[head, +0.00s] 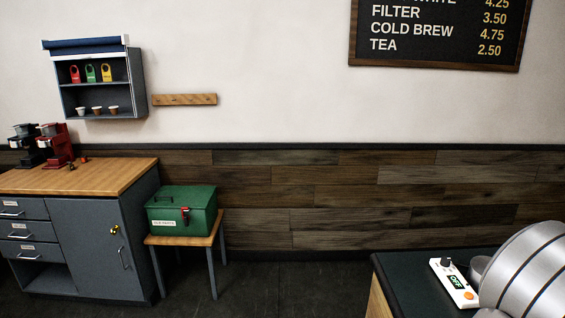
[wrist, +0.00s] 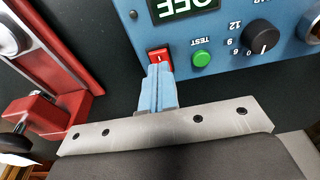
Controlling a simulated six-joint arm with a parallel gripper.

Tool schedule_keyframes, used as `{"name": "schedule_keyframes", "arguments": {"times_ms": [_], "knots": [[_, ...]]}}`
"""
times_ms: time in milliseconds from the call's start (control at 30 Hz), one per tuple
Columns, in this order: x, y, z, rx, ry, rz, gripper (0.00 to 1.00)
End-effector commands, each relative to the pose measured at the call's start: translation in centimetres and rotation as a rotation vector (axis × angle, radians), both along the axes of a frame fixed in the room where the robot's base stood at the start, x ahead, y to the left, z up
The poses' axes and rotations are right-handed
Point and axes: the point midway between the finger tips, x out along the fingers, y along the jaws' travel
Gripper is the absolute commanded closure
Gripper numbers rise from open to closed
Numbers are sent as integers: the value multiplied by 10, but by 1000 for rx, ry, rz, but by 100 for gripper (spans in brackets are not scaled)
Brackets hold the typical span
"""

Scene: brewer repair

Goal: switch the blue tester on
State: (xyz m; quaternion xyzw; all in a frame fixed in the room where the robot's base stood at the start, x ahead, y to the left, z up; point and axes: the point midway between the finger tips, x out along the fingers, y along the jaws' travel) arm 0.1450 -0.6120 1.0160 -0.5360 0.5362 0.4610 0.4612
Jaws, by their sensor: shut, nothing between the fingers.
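The blue tester (wrist: 215,45) fills the top of the wrist view. The tester does not show in the head view.
A red metal frame (wrist: 78,68) with a clamp stands left of my gripper. In the head view, a white device (head: 453,284) with an OFF display lies on the dark bench (head: 400,275). A green box (head: 181,210) and a wooden-topped counter (head: 100,176) are at left.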

Motion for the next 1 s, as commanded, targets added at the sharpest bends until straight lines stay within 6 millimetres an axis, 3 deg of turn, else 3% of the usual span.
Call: {"name": "schedule_keyframes", "arguments": {"times_ms": [1000], "knots": [[0,0,-14,0,0,0,100]]}}
